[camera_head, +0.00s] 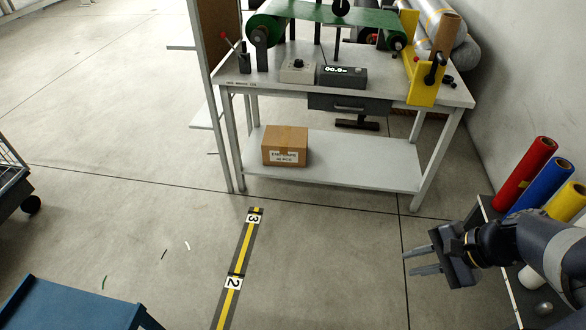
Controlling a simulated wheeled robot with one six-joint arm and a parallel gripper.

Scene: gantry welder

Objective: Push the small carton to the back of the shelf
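The small carton (285,147) is a brown cardboard box with a white printed label on its front. It sits upright on the white lower shelf (365,165) of the workbench, towards the left end and close to the front edge. My gripper (408,262) is at the lower right, in front of the bench and well apart from the carton. Its two grey fingers point left with a gap between them, and nothing shows between them.
The bench top (290,83) holds a green belt on rollers, small boxes and a yellow bracket (425,60). Red, blue and yellow rolls (524,172) stand at the right. A blue cabinet (70,305) is at the lower left.

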